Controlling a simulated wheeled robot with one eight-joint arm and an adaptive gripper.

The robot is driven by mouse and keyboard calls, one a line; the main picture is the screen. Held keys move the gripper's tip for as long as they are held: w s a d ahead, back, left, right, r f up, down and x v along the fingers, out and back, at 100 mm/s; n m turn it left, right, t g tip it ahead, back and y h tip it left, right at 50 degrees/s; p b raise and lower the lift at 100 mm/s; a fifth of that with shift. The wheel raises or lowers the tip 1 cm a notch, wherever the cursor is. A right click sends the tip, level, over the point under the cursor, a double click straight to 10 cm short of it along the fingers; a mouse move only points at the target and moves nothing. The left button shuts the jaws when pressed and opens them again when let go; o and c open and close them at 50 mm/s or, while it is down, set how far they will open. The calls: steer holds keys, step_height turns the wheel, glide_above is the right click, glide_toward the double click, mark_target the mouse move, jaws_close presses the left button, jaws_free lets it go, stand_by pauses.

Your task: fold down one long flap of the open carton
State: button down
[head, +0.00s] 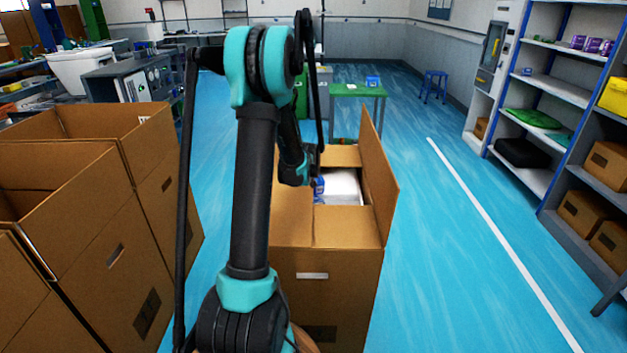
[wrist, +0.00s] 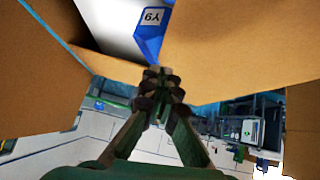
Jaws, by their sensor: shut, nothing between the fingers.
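The open brown carton (head: 328,280) stands in the middle of the head view, partly hidden by my arm. Its right long flap (head: 378,175) stands upright. Its left long flap (head: 292,215) lies inward, flat or nearly so, over the left part of the opening. The near short flap (head: 345,225) and far short flap (head: 345,155) are folded in. White contents (head: 341,187) with a blue label show in the gap; the label also shows in the wrist view (wrist: 150,35). My gripper (wrist: 160,76) is shut and empty near the cardboard; contact cannot be told.
Several open cartons (head: 85,200) stand close on the left. Shelves (head: 540,120) with boxes line the right side. A green table (head: 358,92) and blue stool (head: 433,85) stand behind. The blue floor (head: 440,260) right of the carton is clear.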

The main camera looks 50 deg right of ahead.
steer(key=v, duration=0.8)
steer(key=shift+s+r, duration=0.3)
steer(key=shift+s, duration=0.1)
steer(key=shift+a, duration=0.15)
steer(key=w+a+n+t+y, duration=0.1)
steer(key=w+a+n+y, duration=0.15)
steer(key=a, duration=1.25)
steer(key=w+a+n+y, duration=0.2)
steer(key=w+a, duration=0.2)
steer(key=a, duration=1)
steer(key=s+a+f+n+g+y, duration=0.1)
steer(key=s+a, duration=0.5)
steer(key=a, duration=0.6)
steer(key=s+a+f+n+g+y, duration=0.1)
steer(key=s+a+f+n, duration=0.3)
steer(key=a, duration=0.9)
steer(key=s+y, duration=0.1)
steer(key=s, duration=0.2)
steer(key=shift+s+a+f, duration=0.15)
steer(key=shift+a+f, duration=0.05)
steer(key=shift+a, duration=0.15)
